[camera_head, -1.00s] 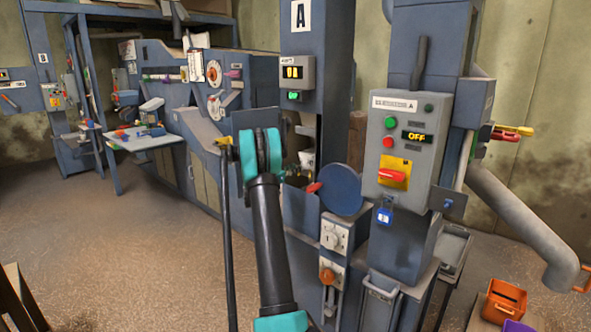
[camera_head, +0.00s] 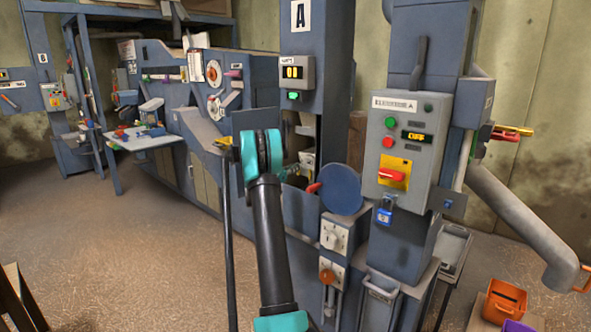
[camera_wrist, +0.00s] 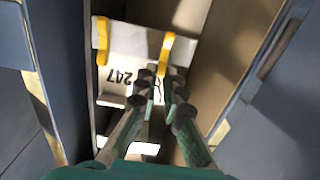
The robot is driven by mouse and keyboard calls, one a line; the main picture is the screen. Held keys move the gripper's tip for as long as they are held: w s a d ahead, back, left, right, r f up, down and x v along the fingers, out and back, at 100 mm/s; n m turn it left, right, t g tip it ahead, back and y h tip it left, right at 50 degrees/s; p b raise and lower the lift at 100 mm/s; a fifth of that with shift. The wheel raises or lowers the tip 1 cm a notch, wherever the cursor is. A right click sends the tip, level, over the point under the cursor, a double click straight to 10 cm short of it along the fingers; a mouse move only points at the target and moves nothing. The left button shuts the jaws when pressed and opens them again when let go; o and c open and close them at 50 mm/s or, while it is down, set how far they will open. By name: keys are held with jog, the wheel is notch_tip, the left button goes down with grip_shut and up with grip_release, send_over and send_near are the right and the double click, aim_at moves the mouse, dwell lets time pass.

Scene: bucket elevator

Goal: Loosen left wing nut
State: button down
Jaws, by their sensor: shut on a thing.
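In the wrist view, a pale bucket plate (camera_wrist: 130,50) marked 247 sits inside the elevator casing, with the digits upside down. Two yellow pieces stand on it, one at the picture's left (camera_wrist: 102,40) and one at its right (camera_wrist: 166,50). My gripper (camera_wrist: 160,78) has its green fingers with dark joints drawn together against the plate, just below the right yellow piece. It is shut on a small part, apparently the left wing nut, which the fingertips hide. In the head view, my arm reaches toward the opening of elevator A (camera_head: 302,14), and the fingertips are hidden.
Blue casing walls (camera_wrist: 275,105) flank the gripper closely on both sides. A grey control box (camera_head: 405,150) reading OFF, with a blue padlock (camera_head: 384,215), stands right of my arm. A round blue cover (camera_head: 341,190) is nearby. Open floor (camera_head: 120,250) lies to the left.

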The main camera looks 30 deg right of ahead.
jog(key=shift+w+a+f+n, duration=0.15)
jog(key=shift+w+f+n, duration=0.25)
jog(key=shift+n, duration=2.45)
jog(key=shift+w+a+f+n, duration=0.1)
jog(key=shift+w+f+n, duration=0.3)
jog(key=shift+n, duration=2.4)
jog(key=shift+w+a+f+n, duration=0.15)
jog(key=shift+w+f+n, duration=0.25)
jog(key=shift+n, duration=2.45)
jog(key=c, duration=1.6)
grip_release()
jog(key=shift+c, duration=0.2)
jog(key=shift+a, duration=0.1)
